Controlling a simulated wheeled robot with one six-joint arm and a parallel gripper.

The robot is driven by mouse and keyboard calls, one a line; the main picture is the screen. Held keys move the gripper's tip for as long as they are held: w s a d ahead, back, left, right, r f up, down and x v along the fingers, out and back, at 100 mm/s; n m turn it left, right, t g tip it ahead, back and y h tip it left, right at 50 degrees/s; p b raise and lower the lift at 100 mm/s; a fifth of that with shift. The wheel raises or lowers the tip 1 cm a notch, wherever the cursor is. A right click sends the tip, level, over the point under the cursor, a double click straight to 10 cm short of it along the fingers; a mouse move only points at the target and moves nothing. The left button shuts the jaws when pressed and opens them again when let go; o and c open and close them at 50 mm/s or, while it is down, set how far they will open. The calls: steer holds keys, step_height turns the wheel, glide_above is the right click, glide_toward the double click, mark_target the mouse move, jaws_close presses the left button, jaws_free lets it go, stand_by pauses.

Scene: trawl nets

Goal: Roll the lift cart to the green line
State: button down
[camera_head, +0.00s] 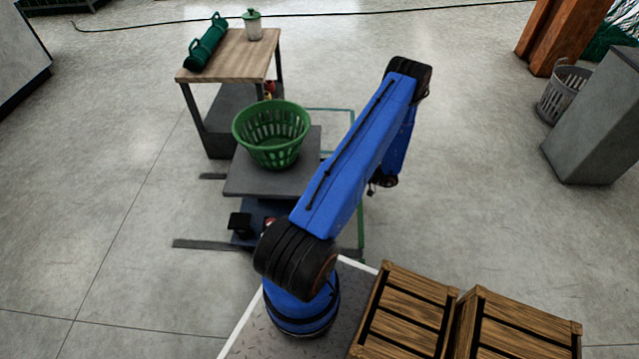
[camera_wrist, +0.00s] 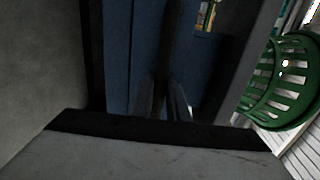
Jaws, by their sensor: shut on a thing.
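The lift cart has a grey platform (camera_head: 245,180) over a blue base (camera_head: 262,208). It stands in the middle of the head view, partly behind my blue arm. A green slatted basket (camera_head: 270,135) sits on the platform and shows at the right of the wrist view (camera_wrist: 272,90). A thin green line (camera_head: 362,228) on the floor runs along the cart's right side, with a corner (camera_head: 350,110) beyond it. My gripper (camera_wrist: 170,105) is hidden behind my arm in the head view. In the wrist view its fingers are shut on a dark upright bar (camera_wrist: 172,45), apparently the cart's handle.
A wooden-topped table (camera_head: 235,50) stands just beyond the cart, holding a green roll and a lidded jar. Dark strips (camera_head: 205,245) lie on the floor at left. A grey cabinet (camera_head: 600,120) and grey bin (camera_head: 562,92) stand right. Floor between is clear.

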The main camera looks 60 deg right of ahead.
steer(key=f+v, duration=0.2)
steer(key=v, duration=0.8)
steer(key=f+v, duration=0.2)
steer(key=v, duration=0.7)
steer(key=shift+s+d, duration=0.45)
steer(key=shift+s, duration=0.2)
steer(key=c, duration=1.7)
jaws_free()
steer(key=shift+s, duration=0.15)
steer(key=shift+c, duration=0.2)
steer(key=v, duration=1.7)
steer(key=shift+s, duration=0.25)
